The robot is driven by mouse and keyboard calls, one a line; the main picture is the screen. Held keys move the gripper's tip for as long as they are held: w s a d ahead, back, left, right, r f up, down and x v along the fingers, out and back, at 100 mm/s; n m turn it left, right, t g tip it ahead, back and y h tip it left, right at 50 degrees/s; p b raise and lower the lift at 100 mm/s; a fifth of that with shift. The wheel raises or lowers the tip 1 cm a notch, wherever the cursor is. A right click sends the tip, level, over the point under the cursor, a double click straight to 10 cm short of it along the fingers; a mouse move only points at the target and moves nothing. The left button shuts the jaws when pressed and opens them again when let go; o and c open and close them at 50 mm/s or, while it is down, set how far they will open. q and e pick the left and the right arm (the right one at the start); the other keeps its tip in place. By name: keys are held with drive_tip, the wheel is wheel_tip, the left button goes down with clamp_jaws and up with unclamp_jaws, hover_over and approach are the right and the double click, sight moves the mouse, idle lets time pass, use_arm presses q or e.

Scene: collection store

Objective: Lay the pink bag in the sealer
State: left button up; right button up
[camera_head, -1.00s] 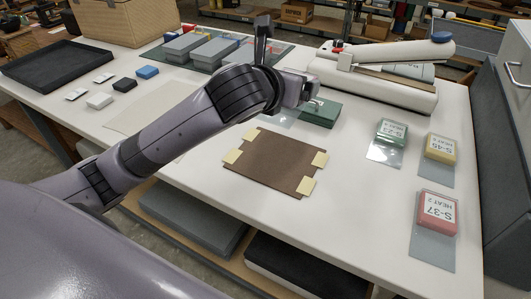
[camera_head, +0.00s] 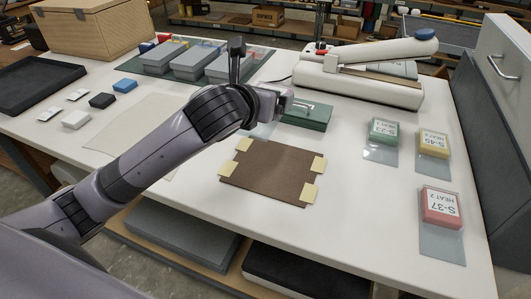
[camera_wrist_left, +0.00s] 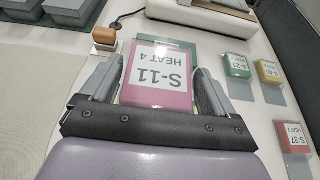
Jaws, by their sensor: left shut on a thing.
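The pink bag (camera_wrist_left: 158,80), labelled S-11 HEAT 4, sits between the fingers of my left gripper (camera_wrist_left: 156,72) in the left wrist view. The gripper is shut on it. In the head view my left gripper (camera_head: 284,101) is over the table beyond the brown board, and it hides most of the bag. The sealer (camera_head: 345,88) is a long white machine at the back right of the table, with a raised arm ending in a blue knob. The gripper is in front of it and to its left, apart from it. My right gripper is not in view.
Green (camera_head: 383,131), yellow (camera_head: 432,143) and red (camera_head: 440,207) bags lie at the right. A brown board (camera_head: 270,174) with cream tabs lies in front. Grey boxes (camera_head: 192,60) stand at the back left.

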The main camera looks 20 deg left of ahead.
sight(264, 158)
use_arm(q)
wheel_tip(264, 158, down, 14)
drive_tip(key=shift+f+b, duration=0.2)
drive_tip(key=shift+b, duration=0.75)
drive_tip(key=o, duration=0.8)
drive_tip(key=shift+f, duration=0.1)
